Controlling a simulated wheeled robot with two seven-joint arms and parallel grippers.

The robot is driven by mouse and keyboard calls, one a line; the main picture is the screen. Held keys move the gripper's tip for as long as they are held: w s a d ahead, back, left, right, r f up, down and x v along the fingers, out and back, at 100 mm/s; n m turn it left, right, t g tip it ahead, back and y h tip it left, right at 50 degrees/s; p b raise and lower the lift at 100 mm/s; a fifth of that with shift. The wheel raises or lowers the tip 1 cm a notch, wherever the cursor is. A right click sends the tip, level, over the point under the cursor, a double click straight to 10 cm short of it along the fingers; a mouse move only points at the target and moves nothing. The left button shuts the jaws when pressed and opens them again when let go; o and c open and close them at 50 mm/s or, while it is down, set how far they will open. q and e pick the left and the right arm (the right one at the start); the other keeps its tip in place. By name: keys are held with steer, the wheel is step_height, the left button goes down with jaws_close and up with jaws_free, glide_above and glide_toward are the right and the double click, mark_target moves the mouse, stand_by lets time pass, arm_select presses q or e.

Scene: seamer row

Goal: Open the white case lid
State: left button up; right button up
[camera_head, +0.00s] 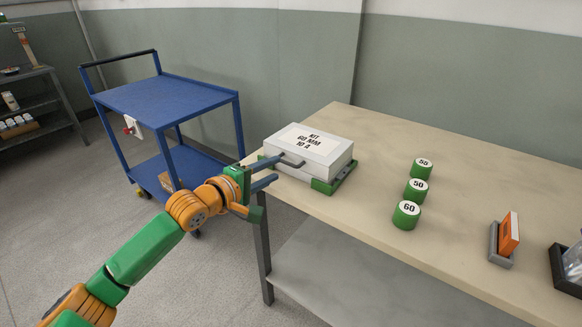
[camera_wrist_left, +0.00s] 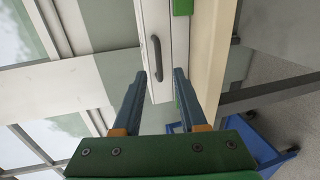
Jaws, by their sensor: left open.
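The white case (camera_head: 311,146) sits shut on the left end of the table, in a green holder (camera_head: 334,178). Its lid label reads "KIT 60 MM 10 A". A dark handle (camera_head: 292,161) is on its front face. My left gripper (camera_head: 275,171) is open and empty in front of the case, close to the handle. In the left wrist view, the handle (camera_wrist_left: 156,58) lies beyond and between the two fingers of the gripper (camera_wrist_left: 161,78), apart from them. My right gripper is not in view.
The table (camera_head: 365,215) also holds green cylinders (camera_head: 417,185) marked 55, 50 and 60, an orange-and-white block (camera_head: 509,233) in a grey stand, and a dark bin (camera_head: 566,270) at the right. A blue cart (camera_head: 165,102) stands left of the table.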

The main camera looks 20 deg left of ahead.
mark_target(285, 163)
arm_select(q)
steer(key=x, duration=0.3)
steer(key=shift+w+d, duration=0.25)
steer(key=shift+w+d+f, duration=0.1)
steer(key=shift+w+f, duration=0.1)
steer(key=shift+w, duration=0.3)
steer(key=shift+s+r, duration=0.1)
steer(key=shift+s, duration=0.05)
jaws_close()
stand_by(0.6)
